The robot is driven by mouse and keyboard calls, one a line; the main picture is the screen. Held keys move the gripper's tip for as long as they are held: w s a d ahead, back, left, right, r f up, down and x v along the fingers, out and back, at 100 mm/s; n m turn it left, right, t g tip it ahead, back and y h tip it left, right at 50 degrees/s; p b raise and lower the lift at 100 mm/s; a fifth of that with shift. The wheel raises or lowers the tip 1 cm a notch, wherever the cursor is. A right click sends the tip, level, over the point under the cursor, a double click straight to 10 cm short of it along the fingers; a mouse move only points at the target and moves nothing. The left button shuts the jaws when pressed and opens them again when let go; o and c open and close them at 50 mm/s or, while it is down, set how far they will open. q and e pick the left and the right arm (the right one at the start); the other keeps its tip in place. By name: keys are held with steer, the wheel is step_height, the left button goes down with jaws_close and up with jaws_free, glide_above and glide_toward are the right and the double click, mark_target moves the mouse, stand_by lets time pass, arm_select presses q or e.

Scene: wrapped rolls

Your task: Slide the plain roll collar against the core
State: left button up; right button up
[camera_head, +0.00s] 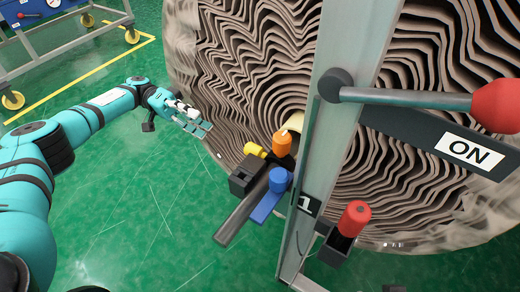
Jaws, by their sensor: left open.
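A large brown roll (235,75) with wavy layered ends fills the upper middle. A cream piece (292,124), perhaps its core, shows partly behind an orange cylinder (282,144). A grey bar (240,218) points out in front of the roll, with a dark block (243,178), a yellow cylinder (255,149) and a blue cylinder on a blue plate (268,205) around it. I cannot tell which part is the collar. My left gripper (203,130) is open and empty, apart from these parts, in front of the roll's left side. My right gripper is not in view.
A grey upright post (340,125) marked 1 stands right of the parts. A lever with a red knob (497,105) and an ON plate (462,152) are at right. A red cylinder (354,218) is low right. A wheeled cart (75,40) stands upper left. Green floor is clear between.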

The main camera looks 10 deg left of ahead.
mark_target(255, 151)
arm_select(q)
steer(key=x, duration=1.7)
jaws_close()
